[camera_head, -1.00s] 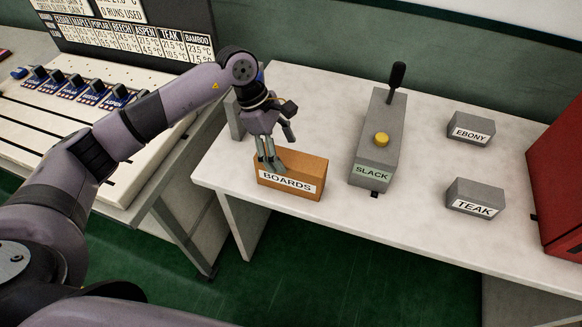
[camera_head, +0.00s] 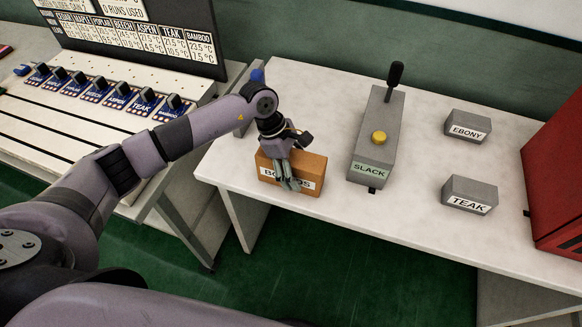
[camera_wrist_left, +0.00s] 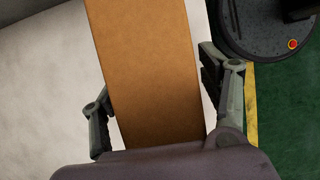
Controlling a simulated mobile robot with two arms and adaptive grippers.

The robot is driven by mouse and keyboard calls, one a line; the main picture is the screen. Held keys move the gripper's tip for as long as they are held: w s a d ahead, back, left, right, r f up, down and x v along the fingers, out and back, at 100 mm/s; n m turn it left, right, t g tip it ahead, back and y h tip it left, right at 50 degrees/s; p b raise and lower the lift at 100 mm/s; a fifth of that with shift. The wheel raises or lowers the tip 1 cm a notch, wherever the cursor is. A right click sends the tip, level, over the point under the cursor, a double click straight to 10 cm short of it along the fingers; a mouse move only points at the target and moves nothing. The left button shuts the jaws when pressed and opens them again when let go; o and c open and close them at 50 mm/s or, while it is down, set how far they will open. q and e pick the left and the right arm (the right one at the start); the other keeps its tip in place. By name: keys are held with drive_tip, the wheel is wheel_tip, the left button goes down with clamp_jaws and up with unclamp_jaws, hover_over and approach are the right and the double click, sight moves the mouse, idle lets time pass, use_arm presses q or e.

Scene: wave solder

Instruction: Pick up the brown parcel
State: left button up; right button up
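The brown parcel (camera_head: 308,170), an orange-brown box with a white BOARDS label, stands near the front edge of the white table. My left gripper (camera_head: 289,180) is lowered over its middle, with fingers in front of the label. In the left wrist view the parcel (camera_wrist_left: 150,70) lies between the two spread fingers of the gripper (camera_wrist_left: 158,95). Narrow gaps seem to show beside the parcel, so the fingers look open around it. The finger on the far side is hidden in the head view. My right gripper is not in view.
A grey SLACK box (camera_head: 371,148) with a yellow button and black lever stands right of the parcel. Grey EBONY (camera_head: 467,126) and TEAK (camera_head: 469,194) blocks and a red cabinet (camera_head: 560,180) are farther right. The white table (camera_head: 420,225) is clear between them.

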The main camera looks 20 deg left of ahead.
use_arm(q)
drive_tip(key=shift+r, duration=0.1)
clamp_jaws()
idle(0.7)
wheel_tip(320, 180, up, 20)
drive_tip(key=b, duration=0.3)
drive_tip(key=shift+b, duration=0.4)
